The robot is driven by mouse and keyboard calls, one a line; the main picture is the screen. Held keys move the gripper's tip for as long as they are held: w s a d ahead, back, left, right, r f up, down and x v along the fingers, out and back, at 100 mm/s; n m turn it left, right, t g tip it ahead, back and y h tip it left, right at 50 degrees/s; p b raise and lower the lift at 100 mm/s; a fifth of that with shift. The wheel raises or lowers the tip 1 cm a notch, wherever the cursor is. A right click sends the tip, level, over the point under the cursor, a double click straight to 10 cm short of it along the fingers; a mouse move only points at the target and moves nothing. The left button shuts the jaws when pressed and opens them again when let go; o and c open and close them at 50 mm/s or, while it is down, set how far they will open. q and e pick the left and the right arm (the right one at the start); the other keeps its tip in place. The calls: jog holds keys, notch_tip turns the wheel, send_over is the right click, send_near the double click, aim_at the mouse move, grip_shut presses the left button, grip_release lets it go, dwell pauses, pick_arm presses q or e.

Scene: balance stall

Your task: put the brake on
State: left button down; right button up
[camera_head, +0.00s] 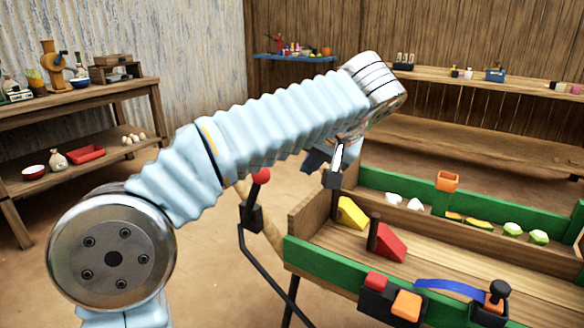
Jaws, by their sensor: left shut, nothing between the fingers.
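A lever with a red ball knob (261,176) stands at the left end of the stall, on a dark bracket with a bent black rod below. A second, black-knobbed lever (499,289) sits at the right end of a blue arc on the stall's front. I cannot tell from the picture which one is the brake. My left gripper (335,178) is shut and empty, pointing down above the stall's left end, to the right of the red knob and apart from it. My left arm crosses the view and hides part of the area behind. My right gripper is not in view.
The wooden stall with green edges (335,270) holds a yellow wedge (351,213), a red wedge (390,243) and several vegetables. An orange button (407,305) and a red button (376,281) are on its front. A laden shelf (100,95) stands at left; bare floor lies between.

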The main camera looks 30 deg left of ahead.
pick_arm(q)
jog(key=w+a+f+b, duration=0.1)
jog(key=w+a+f, duration=0.2)
jog(key=a+f, duration=0.4)
jog(key=shift+w+a, duration=0.15)
jog(key=shift+a, duration=1)
jog(key=shift+r, duration=0.1)
